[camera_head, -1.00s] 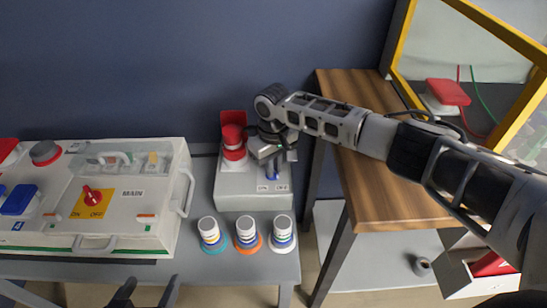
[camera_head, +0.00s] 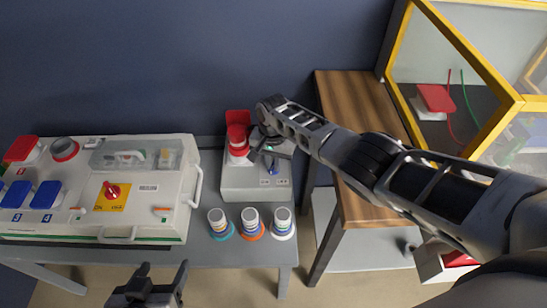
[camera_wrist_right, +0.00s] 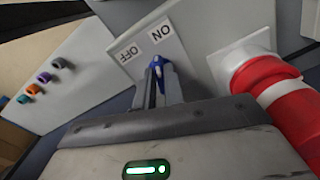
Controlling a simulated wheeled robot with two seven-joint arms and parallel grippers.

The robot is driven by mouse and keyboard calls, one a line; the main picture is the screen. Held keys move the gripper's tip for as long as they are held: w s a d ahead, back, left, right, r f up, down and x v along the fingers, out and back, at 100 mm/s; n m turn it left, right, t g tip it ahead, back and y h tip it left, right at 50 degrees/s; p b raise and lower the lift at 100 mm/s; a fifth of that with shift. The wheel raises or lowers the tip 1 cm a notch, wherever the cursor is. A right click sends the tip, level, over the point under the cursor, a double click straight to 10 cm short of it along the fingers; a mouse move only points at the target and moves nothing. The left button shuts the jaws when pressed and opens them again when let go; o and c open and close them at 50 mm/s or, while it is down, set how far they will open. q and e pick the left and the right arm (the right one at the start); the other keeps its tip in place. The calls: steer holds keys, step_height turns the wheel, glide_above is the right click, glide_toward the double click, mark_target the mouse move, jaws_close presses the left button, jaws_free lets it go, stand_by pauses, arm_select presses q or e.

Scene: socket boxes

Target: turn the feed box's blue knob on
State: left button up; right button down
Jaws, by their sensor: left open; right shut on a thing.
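My left gripper (camera_head: 148,280) is open and empty in front of the bench, below the large box.
A large grey box (camera_head: 150,222) with a red main switch (camera_head: 112,191) stands left. Ringed pots (camera_head: 251,223) stand in front of the feed box. A wooden table (camera_head: 340,95) and a yellow-framed enclosure (camera_head: 455,35) are right. The bench front is narrow.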

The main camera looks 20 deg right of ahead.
steer(key=shift+m, duration=0.9)
steer(key=shift+w+m+p, duration=0.1)
steer(key=shift+m+p, duration=0.35)
steer(key=shift+m, duration=1.15)
steer(key=c, duration=1.5)
jaws_free()
steer(key=shift+r, duration=0.1)
